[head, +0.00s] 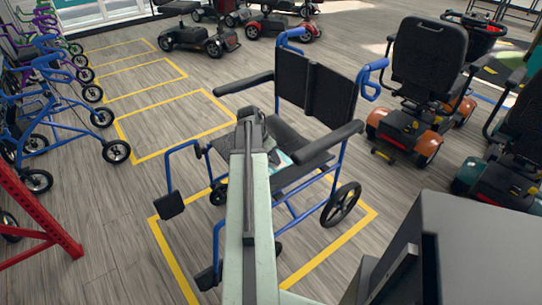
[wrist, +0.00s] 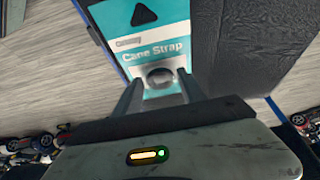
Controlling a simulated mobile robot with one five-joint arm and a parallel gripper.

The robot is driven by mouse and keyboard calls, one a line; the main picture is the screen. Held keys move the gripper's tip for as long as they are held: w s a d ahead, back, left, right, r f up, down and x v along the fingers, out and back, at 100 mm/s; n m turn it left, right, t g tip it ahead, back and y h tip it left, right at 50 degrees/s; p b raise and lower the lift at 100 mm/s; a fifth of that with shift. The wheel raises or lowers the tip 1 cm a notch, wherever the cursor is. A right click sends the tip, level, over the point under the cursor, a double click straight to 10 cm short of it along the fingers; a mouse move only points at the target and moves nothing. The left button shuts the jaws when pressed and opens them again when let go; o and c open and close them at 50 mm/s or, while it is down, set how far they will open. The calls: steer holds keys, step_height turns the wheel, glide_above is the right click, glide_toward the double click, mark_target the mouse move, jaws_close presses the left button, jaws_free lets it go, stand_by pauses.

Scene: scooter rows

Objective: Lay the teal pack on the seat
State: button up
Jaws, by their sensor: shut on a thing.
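The teal pack (wrist: 172,32) is a teal and white card reading "Cane Strap", with a dark triangular hole near its top. My gripper (wrist: 160,76) is shut on its lower end in the wrist view. In the head view a small teal and white part of the pack (head: 281,159) shows just right of my arm, over the wheelchair seat. The black seat (head: 288,138) belongs to a blue-framed wheelchair and is partly hidden by my arm. A dark textured panel lies behind the pack in the wrist view. I cannot tell whether the pack touches the seat.
The wheelchair's backrest (head: 316,88) and black armrests (head: 328,144) stand around the seat. Mobility scooters (head: 425,90) stand to the right and behind. Rollators (head: 60,90) line the left, near a red frame (head: 40,225). Yellow-marked floor between is clear.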

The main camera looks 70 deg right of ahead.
steer(key=w+d+f+b, duration=0.1)
steer(key=w+d, duration=0.2)
steer(key=d, duration=0.5)
steer(key=w+d+b, duration=0.1)
steer(key=w+d, duration=0.1)
steer(key=d, duration=0.5)
steer(key=shift+w+f+b, duration=0.1)
steer(key=shift+f+b, duration=2)
steer(key=shift+f, duration=0.45)
steer(key=o, duration=1.4)
steer(key=shift+r+p, duration=0.5)
steer(key=p+v, duration=1.1)
steer(key=v, duration=0.1)
steer(key=shift+r, duration=0.1)
